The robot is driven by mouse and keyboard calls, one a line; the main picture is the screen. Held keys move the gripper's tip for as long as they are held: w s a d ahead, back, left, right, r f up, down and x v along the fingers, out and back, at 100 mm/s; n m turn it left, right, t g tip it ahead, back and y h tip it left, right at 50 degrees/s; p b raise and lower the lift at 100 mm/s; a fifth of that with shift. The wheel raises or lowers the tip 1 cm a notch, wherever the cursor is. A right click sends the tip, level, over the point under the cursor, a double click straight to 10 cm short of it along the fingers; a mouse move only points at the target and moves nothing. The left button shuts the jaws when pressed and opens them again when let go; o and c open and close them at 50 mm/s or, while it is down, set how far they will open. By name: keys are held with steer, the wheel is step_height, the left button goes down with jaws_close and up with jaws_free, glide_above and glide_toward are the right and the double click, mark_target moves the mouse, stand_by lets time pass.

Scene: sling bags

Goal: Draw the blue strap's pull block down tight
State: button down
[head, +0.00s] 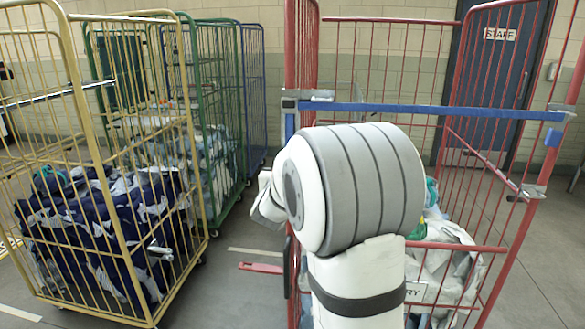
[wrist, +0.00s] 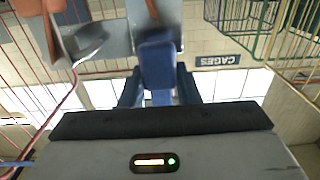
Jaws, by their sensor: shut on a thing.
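The blue strap (head: 430,111) runs across the front of the red cage near its top, between grey metal fittings on the two posts. A short blue piece hangs at the left post (head: 290,126). In the wrist view the blue pull block (wrist: 157,64) is below a grey metal fitting (wrist: 112,38). My gripper (wrist: 159,92) is shut on the block, with one dark finger on each side of it. In the head view my white and grey arm hides the gripper and the block.
The red cage (head: 503,258) holds white and green laundry. A yellow cage (head: 72,62) with dark blue bags stands at the left, with green (head: 183,75) and blue cages behind. A red bar (head: 261,268) sticks out low, left of my arm. Floor is clear at the right.

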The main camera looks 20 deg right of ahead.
steer(key=shift+f, duration=0.6)
steer(key=c, duration=1.5)
jaws_free()
steer(key=shift+s, duration=0.1)
steer(key=o, duration=0.4)
steer(key=shift+r, duration=0.15)
steer(key=v, duration=0.7)
steer(key=shift+s+a+b, duration=0.2)
steer(key=shift+s+b, duration=0.1)
steer(key=shift+b, duration=0.05)
